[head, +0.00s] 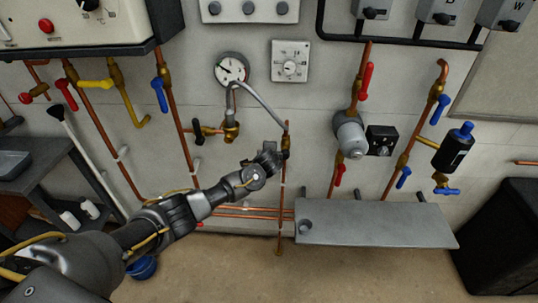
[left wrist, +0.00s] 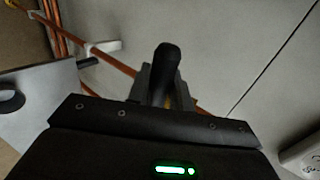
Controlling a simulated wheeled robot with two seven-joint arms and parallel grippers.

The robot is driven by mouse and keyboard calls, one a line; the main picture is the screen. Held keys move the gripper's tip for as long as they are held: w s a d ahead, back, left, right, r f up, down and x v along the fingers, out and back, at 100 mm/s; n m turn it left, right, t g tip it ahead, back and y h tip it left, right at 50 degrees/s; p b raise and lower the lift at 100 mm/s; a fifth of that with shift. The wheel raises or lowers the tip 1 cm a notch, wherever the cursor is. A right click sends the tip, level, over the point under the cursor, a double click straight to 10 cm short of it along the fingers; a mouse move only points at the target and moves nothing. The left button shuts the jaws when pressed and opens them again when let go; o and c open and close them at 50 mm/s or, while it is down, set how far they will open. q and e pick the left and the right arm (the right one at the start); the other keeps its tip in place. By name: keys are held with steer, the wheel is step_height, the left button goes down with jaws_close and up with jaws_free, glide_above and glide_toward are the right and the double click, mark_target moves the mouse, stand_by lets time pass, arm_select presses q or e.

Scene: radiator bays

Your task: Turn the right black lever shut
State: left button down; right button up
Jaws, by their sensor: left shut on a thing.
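The right black lever (left wrist: 168,58) stands between the two fingers of my left gripper (left wrist: 164,80) in the left wrist view, its rounded black end sticking out past them. In the head view my left gripper (head: 268,158) is at the brass valve (head: 286,142) on a thin vertical copper pipe, shut on the lever. The gripper hides most of the lever there, so its exact angle is hard to tell. The left black lever (head: 197,132) is on a brass valve below the round gauge (head: 231,68), apart from my gripper. My right gripper is not in view.
A grey hose (head: 262,103) loops from below the gauge toward the gripped valve. A grey shelf (head: 375,226) juts out to the lower right. Pipes with blue and red levers stand on both sides. A thermostat box (head: 290,61) is above.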

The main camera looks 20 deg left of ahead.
arm_select(q)
steer(key=c, duration=1.3)
jaws_free()
steer(key=shift+r, duration=0.1)
steer(key=b+v, duration=0.1)
steer(key=v, duration=0.9)
steer(key=shift+s+d+r+b, duration=0.1)
steer(key=shift+s+d+b, duration=0.1)
steer(key=shift+s+b, duration=0.1)
